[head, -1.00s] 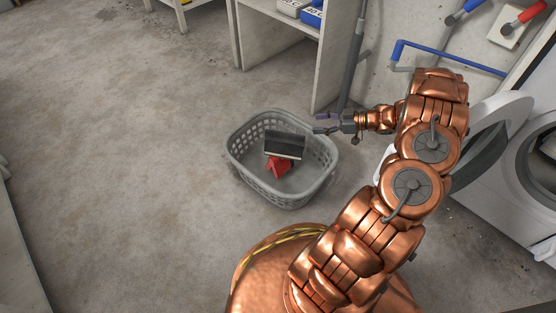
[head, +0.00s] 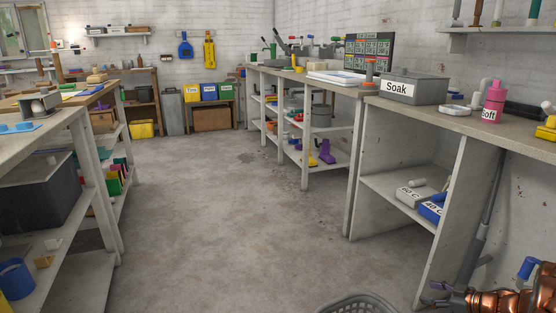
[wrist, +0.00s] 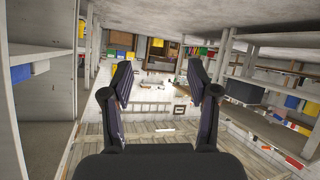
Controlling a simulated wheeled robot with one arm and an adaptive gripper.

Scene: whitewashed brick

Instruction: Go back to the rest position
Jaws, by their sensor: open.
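My gripper (wrist: 160,95) is open in the wrist view, with its two dark fingers spread apart and nothing between them. In the head view my gripper (head: 437,295) shows at the bottom right corner, beside the front of the right-hand bench and above the floor. Most of my copper arm is out of the head view. The grey laundry basket (head: 357,304) shows only its rim at the bottom edge, to the left of my gripper. Its contents are hidden in this view.
The right-hand bench (head: 385,139) holds a grey "Soak" box (head: 413,88) and a pink bottle (head: 493,102). A blue container (head: 432,209) sits on its lower shelf. Shelving (head: 90,190) lines the left side. The concrete floor (head: 215,220) between is clear.

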